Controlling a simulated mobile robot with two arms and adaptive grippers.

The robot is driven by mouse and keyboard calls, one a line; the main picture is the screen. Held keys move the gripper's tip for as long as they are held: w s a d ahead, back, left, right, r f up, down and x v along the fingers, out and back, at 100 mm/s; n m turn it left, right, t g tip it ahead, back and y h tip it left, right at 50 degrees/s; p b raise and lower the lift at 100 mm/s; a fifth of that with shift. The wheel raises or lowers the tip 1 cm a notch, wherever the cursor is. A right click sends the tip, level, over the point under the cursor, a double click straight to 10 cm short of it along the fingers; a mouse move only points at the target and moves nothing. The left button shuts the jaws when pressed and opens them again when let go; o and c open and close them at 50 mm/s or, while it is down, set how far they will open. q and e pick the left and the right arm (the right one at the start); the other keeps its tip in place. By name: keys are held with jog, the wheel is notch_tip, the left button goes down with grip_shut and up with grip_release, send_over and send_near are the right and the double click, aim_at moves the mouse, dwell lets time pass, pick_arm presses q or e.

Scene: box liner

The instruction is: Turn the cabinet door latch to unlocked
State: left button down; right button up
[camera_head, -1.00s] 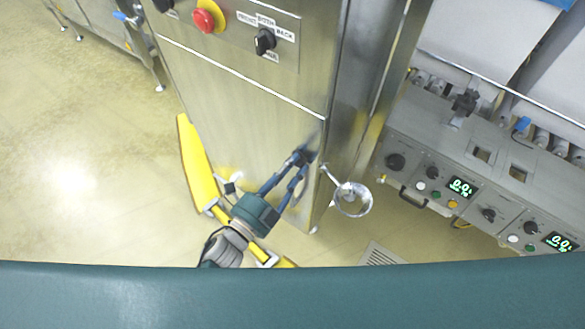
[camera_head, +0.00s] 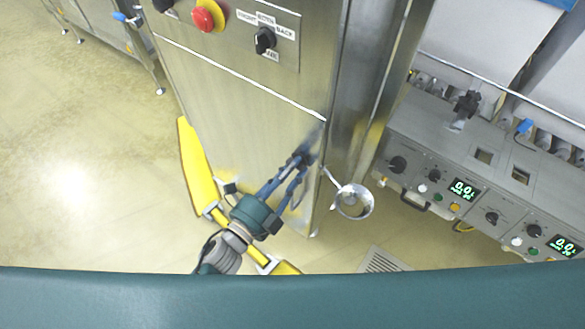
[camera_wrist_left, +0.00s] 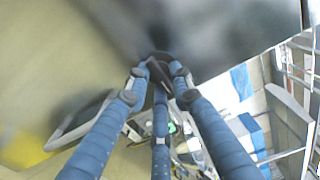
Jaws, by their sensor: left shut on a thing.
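The cabinet door (camera_head: 225,105) is a brushed steel panel on the side of a tall cabinet. My left gripper (camera_head: 301,160) is at its lower right edge, with its blue fingers reaching up to the steel. In the left wrist view, the fingertips of my left gripper (camera_wrist_left: 160,75) are close together on a small dark latch (camera_wrist_left: 158,60) against the blurred grey door. The latch is mostly hidden by the fingers, and its exact turn angle cannot be told. My right gripper is not in view.
A control panel with a red button (camera_head: 208,15) and a black selector knob (camera_head: 265,40) sits above the door. A grey console (camera_head: 480,180) is further right. Open floor (camera_head: 90,170) lies left.

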pick_arm(q)
jog(key=c, duration=1.7)
grip_release()
jog(key=shift+s+d+f, duration=0.1)
jog(key=shift+s+f, duration=0.15)
jog(key=shift+f, duration=0.15)
jog(key=shift+w+r, duration=0.1)
jog(key=shift+r, duration=0.1)
jog(key=v, duration=1.2)
